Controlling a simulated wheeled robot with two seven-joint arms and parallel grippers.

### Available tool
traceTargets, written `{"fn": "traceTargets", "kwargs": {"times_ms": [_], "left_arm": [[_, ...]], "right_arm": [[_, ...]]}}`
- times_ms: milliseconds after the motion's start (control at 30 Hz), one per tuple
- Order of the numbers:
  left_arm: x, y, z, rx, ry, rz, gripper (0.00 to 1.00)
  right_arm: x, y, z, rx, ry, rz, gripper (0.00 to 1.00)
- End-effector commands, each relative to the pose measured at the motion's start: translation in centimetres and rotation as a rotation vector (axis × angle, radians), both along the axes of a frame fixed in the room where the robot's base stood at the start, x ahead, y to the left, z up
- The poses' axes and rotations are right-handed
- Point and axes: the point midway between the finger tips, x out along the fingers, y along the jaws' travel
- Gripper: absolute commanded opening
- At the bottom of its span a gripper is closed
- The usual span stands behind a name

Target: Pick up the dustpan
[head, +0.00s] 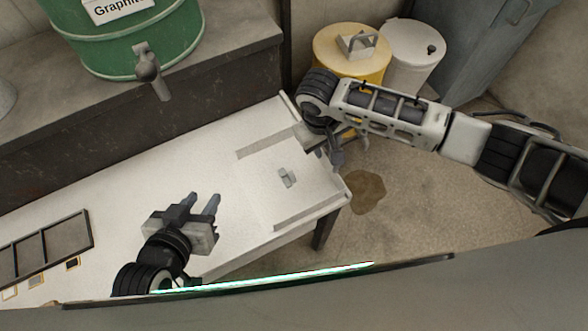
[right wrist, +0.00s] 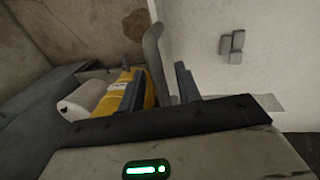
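I cannot clearly make out a dustpan in either view. A grey curved bar (right wrist: 153,55) stands between the fingers in the right wrist view, along the edge of the white table; I cannot tell what it belongs to. My right gripper (head: 335,155) is at the table's right end, with its fingers pointing down. In the right wrist view its two fingers (right wrist: 160,84) are apart, one each side of the bar, with no visible grip on it. My left gripper (head: 202,200) is open and empty above the table's front part.
The white table (head: 130,200) carries a small grey block (head: 287,178) and a dark frame (head: 45,255) at left. A yellow drum (head: 325,50) and white bin (head: 412,60) stand behind my right arm. A green barrel (head: 110,50) with a tap is on the back ledge. A brown stain (head: 367,192) marks the floor.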

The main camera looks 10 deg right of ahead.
Motion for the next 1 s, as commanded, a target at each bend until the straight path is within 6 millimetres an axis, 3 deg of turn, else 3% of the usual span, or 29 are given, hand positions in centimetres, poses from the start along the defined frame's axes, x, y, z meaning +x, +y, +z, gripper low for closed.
{"fn": "traceTargets", "kwargs": {"times_ms": [67,200,1000], "left_arm": [[-0.03,0.02,-0.01,-0.001,0.001,0.000,0.34],[-0.04,0.03,-0.04,0.000,0.002,0.000,0.34],[-0.12,0.03,-0.18,0.001,0.005,0.001,0.34]], "right_arm": [[-0.02,-0.01,0.01,0.000,0.001,0.000,0.34],[-0.03,-0.02,0.02,0.000,0.001,0.000,0.00],[0.00,-0.02,0.07,-0.001,0.001,0.000,0.00]]}}
